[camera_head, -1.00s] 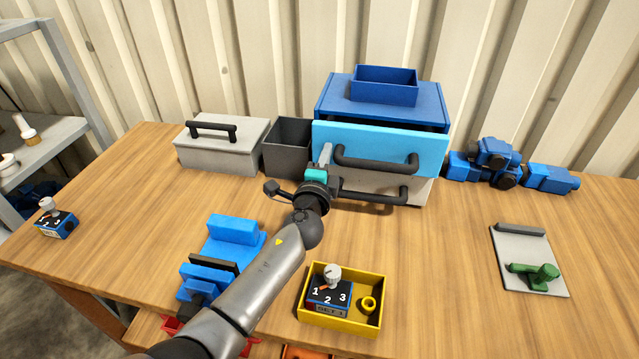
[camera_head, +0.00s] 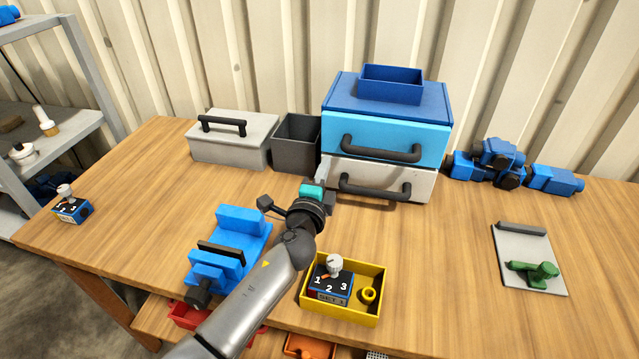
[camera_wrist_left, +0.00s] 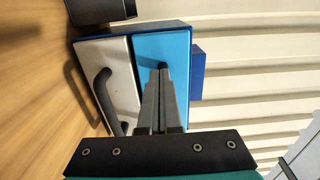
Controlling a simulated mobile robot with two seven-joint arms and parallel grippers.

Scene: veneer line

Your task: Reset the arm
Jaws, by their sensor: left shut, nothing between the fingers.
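My left arm comes in from the lower left in the head view. Its gripper (camera_head: 326,186) is over the table in front of the drawer cabinet, apart from the handles. In the left wrist view the gripper (camera_wrist_left: 163,75) has its fingers together with nothing between them. The blue cabinet (camera_head: 385,92) has a light blue upper drawer (camera_head: 432,146) and a light grey lower drawer (camera_head: 424,186), each with a dark handle. Both drawers look closed. My right gripper is not in view.
A yellow tray (camera_head: 375,316) holds a numbered dial box (camera_head: 328,280). A blue vise (camera_head: 240,225) lies left of my arm. A grey toolbox (camera_head: 235,150) and a dark bin (camera_head: 296,145) stand left of the cabinet. A clipboard-like plate (camera_head: 515,250) lies right; the wood between is clear.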

